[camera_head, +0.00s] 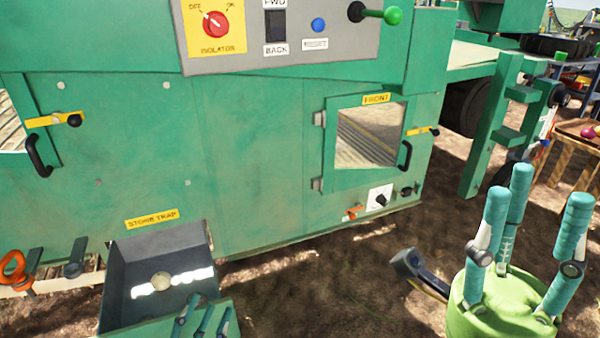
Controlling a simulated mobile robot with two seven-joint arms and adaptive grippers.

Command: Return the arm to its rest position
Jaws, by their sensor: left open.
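My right gripper (522,245) is at the lower right, its three teal fingers pointing up from a bright green palm. The fingers are spread, with nothing between them. My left gripper (203,318) is at the bottom left, at the front of the dark grey stone trap tray (150,250). Only its teal fingers show low in the picture, and they are open. I cannot tell whether they touch the tray.
The green machine (250,150) fills the left and middle, with a control panel (335,35) and a windowed front door (368,140). A dark grey object (415,268) is left of my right gripper. Brown ground (300,290) is open between the grippers. A wooden table (575,140) stands far right.

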